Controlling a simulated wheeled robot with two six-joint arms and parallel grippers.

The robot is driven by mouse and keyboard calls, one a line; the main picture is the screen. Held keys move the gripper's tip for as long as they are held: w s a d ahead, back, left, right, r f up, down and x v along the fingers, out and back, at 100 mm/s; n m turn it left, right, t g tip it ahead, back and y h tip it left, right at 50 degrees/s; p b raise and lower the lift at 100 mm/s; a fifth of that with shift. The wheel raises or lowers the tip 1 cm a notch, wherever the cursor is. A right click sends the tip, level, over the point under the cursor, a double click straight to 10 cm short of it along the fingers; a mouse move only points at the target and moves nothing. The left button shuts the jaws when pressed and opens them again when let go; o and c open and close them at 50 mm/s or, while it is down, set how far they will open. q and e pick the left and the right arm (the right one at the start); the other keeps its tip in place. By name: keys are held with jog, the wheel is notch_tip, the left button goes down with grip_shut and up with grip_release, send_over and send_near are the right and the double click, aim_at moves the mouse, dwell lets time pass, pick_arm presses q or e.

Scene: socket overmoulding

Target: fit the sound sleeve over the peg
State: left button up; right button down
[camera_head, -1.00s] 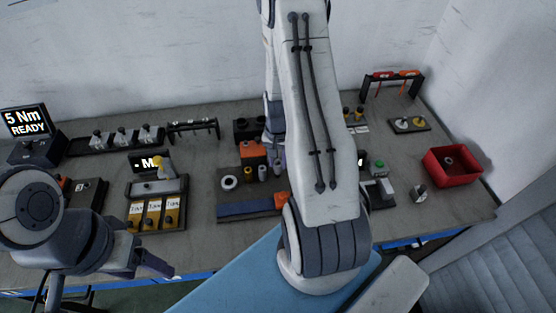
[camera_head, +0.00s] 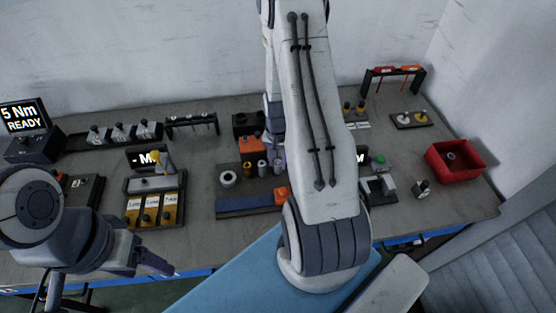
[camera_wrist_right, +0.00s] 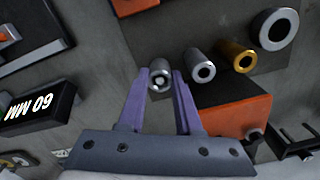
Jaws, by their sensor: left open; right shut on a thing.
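My right gripper (camera_wrist_right: 160,88) has its purple fingers on either side of a small grey metal sleeve (camera_wrist_right: 159,80), shut on it. A lighter core shows inside this sleeve's end; I cannot tell if that is a peg. Beside it stand a grey sleeve (camera_wrist_right: 199,66), a brass sleeve (camera_wrist_right: 236,57) and a wide pale ring (camera_wrist_right: 277,28). In the head view the brass sleeve (camera_head: 247,170) and ring (camera_head: 229,178) stand left of my right arm, which hides most of the right gripper. My left gripper (camera_head: 155,264) is open and empty near the table's front left edge.
An orange block (camera_wrist_right: 232,112) lies close beside the sleeves. A red bin (camera_head: 455,162) stands at the right end of the table. A tray with yellow compartments (camera_head: 155,208) is at the left. A torque display (camera_head: 22,117) stands at the far left.

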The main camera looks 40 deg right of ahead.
jog(key=shift+f, duration=0.3)
jog(key=c, duration=0.5)
grip_release()
notch_tip(320, 180, up, 10)
jog(key=shift+r+b, duration=0.25)
jog(key=shift+b, duration=0.45)
